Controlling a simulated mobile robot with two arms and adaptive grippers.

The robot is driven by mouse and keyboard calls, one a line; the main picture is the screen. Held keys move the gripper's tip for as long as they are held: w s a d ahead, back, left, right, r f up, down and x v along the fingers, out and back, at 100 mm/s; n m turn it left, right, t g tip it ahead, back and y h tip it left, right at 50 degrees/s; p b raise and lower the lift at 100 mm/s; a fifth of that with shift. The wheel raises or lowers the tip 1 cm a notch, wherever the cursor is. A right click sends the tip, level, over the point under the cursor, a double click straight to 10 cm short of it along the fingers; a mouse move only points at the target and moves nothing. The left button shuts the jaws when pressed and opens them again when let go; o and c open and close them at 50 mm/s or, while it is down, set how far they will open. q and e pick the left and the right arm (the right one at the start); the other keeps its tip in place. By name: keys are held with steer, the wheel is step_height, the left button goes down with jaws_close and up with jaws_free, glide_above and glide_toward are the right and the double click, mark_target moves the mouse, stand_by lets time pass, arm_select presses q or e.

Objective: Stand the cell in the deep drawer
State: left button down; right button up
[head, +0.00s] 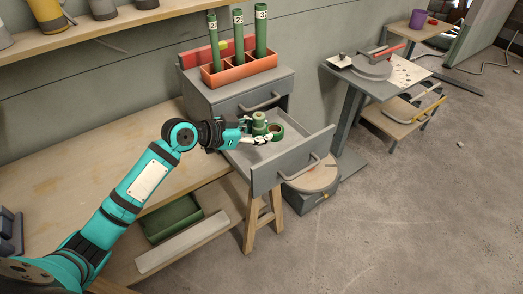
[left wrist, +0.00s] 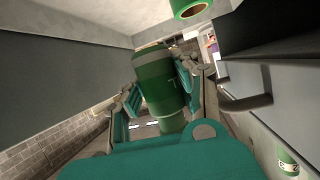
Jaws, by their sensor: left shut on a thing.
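The cell, a green cylinder with a grey-green band (left wrist: 158,82), is between the fingers of my left gripper (head: 257,130). In the head view the cell (head: 259,120) looks roughly upright over the open deep drawer (head: 291,163). I cannot tell whether its base touches the drawer floor. The left gripper is shut on it, and its fingers also show in the left wrist view (left wrist: 165,100). The fingers hide part of the cell. My right gripper is in neither view.
A green ring-ended piece (head: 276,131) is close beside the cell, on its right. An orange rack (head: 240,69) with three numbered green tubes stands on the cabinet above. The drawer has bare floor around the gripper. A side table (head: 407,74) stands to the right.

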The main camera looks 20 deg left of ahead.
mark_target(261, 160)
arm_select(q)
step_height(261, 160, down, 3)
steer(key=shift+w+d, duration=0.1)
steer(key=shift+f, duration=2.25)
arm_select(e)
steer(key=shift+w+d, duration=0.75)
arm_select(q)
steer(key=shift+f, duration=0.1)
steer(key=c, duration=1)
jaws_free()
steer(key=shift+o, duration=0.2)
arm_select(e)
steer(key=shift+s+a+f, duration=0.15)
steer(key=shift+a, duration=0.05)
